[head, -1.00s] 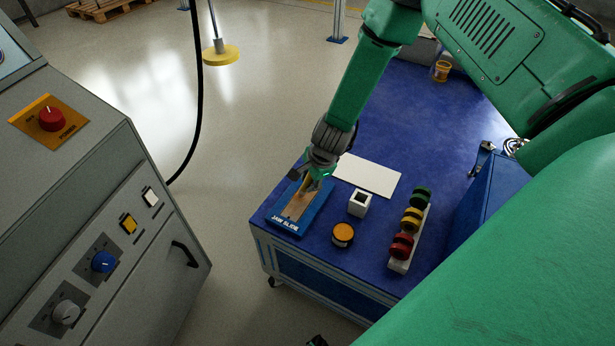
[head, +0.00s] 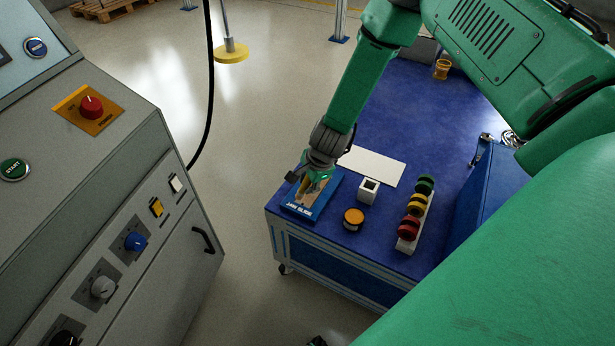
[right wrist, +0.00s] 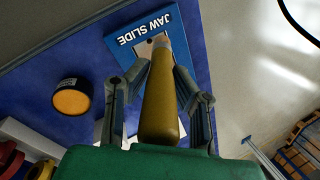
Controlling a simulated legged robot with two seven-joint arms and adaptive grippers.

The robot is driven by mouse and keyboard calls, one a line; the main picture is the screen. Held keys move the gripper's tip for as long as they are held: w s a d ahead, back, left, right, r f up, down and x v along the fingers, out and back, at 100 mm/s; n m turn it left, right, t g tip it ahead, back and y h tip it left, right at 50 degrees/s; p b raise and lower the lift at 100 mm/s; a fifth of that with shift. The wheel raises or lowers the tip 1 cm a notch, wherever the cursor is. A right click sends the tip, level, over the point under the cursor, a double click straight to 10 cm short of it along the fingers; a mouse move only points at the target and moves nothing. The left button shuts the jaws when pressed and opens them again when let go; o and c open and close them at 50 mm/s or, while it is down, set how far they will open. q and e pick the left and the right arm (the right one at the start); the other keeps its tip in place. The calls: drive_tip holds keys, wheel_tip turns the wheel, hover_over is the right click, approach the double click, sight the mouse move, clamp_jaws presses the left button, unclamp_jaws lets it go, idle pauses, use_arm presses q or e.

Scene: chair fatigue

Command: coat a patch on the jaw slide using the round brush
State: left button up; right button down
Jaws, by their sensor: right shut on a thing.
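The jaw slide is a blue plate (head: 327,196) with white "JAW SLIDE" lettering and a tan strip, lying at the table's near left corner. In the right wrist view its blue plate (right wrist: 127,48) shows at the top. My right gripper (head: 315,180) is over the plate. It is shut on the round brush (right wrist: 163,105), whose thick yellow-brown handle runs between the fingers. The brush points at the tan strip; its tip is at or just over the strip, and I cannot tell whether it touches. The head view mostly hides the brush. My left gripper is not in view.
An orange-topped round tin (head: 353,217), a white square holder (head: 368,190), a white sheet (head: 372,165) and a rack (head: 411,240) of green, yellow and red discs stand right of the plate. A grey control cabinet (head: 150,210) is at left, across a floor gap.

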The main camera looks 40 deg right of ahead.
drive_tip(key=shift+r+p, duration=0.65)
drive_tip(key=shift+r, duration=0.3)
drive_tip(key=r+p, duration=0.2)
drive_tip(key=r, duration=0.1)
drive_tip(key=shift+d+p, duration=0.2)
drive_tip(key=shift+p, duration=0.15)
drive_tip(key=shift+a+r+p, duration=0.1)
drive_tip(key=shift+r+p, duration=0.25)
drive_tip(key=shift+a, duration=0.1)
